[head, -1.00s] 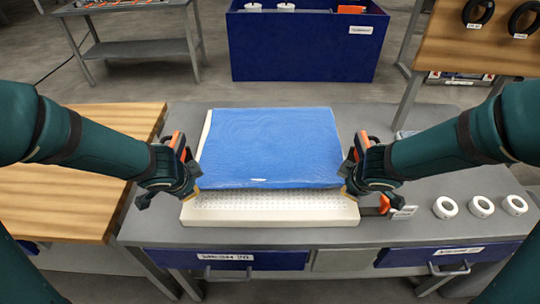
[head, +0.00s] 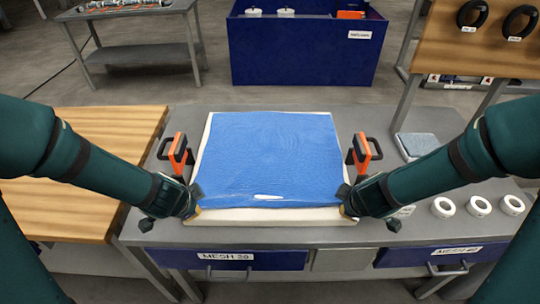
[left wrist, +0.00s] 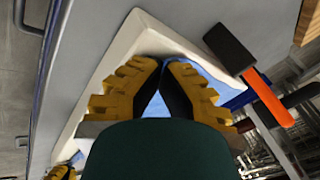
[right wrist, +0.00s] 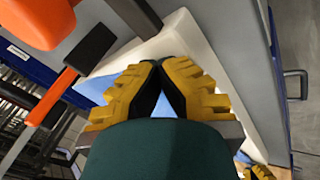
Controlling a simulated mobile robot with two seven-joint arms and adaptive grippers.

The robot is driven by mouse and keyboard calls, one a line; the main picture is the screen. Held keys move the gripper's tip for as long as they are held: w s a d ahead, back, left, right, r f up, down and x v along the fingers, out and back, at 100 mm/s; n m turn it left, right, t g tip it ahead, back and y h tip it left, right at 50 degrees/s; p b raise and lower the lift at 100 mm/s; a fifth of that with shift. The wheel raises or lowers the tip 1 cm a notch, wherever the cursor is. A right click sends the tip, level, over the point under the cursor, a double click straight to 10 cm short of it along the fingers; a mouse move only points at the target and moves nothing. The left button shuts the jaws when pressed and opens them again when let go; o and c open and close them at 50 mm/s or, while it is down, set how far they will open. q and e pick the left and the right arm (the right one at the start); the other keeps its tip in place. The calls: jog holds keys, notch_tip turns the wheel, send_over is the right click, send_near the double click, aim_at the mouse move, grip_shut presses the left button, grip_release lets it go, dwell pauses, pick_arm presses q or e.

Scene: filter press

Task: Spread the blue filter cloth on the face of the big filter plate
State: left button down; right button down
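The blue filter cloth (head: 265,155) lies over most of the big white filter plate (head: 265,217) on the grey bench. A white strip of plate shows along the near edge, with narrow margins at the left and far sides. A small white tag (head: 267,197) sits near the cloth's near edge. My left gripper (head: 197,210) is at the near left corner and my right gripper (head: 345,210) at the near right corner. Their fingertips meet in the left wrist view (left wrist: 163,62) and right wrist view (right wrist: 157,64), apparently pinching the cloth corners; the pinched fabric is mostly hidden.
Orange and black clamps stand left (head: 178,152) and right (head: 362,152) of the plate, close to my arms. White rings (head: 478,206) and a grey-blue pad (head: 420,144) lie on the bench at right. A wooden table (head: 70,170) adjoins at left.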

pick_arm(q)
jog(key=c, duration=1)
grip_release()
pick_arm(e)
jog(key=c, duration=1)
grip_release()
jog(key=shift+c, duration=0.2)
pick_arm(q)
jog(key=shift+o, duration=0.7)
pick_arm(e)
jog(key=shift+o, duration=0.9)
pick_arm(q)
jog(key=shift+s+f, duration=0.1)
pick_arm(e)
jog(key=shift+s+f, duration=0.1)
pick_arm(q)
jog(key=shift+d, duration=0.1)
pick_arm(e)
jog(key=shift+a, duration=0.1)
